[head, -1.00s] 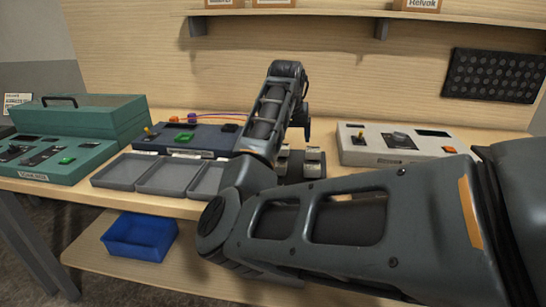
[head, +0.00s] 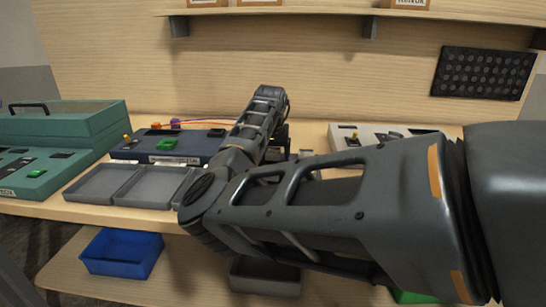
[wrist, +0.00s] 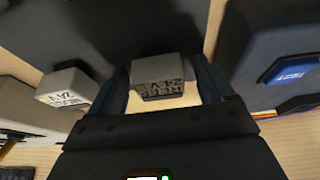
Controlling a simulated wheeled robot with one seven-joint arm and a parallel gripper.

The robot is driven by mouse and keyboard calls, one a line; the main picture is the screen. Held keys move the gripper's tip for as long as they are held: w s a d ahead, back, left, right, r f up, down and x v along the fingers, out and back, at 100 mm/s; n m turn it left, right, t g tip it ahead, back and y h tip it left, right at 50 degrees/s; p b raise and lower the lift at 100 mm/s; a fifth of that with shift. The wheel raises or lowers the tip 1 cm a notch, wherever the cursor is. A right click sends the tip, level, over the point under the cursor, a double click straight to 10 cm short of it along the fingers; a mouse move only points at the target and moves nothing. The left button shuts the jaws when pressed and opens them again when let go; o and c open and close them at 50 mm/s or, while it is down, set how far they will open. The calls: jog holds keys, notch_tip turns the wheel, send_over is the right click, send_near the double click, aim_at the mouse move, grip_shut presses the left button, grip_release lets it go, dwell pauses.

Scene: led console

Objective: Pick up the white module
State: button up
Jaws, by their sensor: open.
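In the wrist view my gripper (wrist: 162,70) is open, with one dark finger on each side of a pale module (wrist: 160,72). This module looks light grey in the shade and has a dark-lettered label on its near face. A second pale module (wrist: 68,86), a little whiter on its label, sits to the left, outside the left finger. I cannot tell from the colour alone which is the white module. In the head view my arm hides the gripper and most of the modules.
A console with a blue button (wrist: 288,70) lies right of the gripper. In the head view, a dark blue console (head: 170,147) and grey trays (head: 100,185) are left of my arm, a pale console (head: 350,135) right. A blue bin (head: 122,252) is on the lower shelf.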

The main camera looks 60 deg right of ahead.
jog(key=shift+f, duration=0.25)
jog(key=shift+c, duration=0.5)
jog(key=c, duration=1)
jog(key=shift+o, duration=0.2)
jog(key=shift+r, duration=0.15)
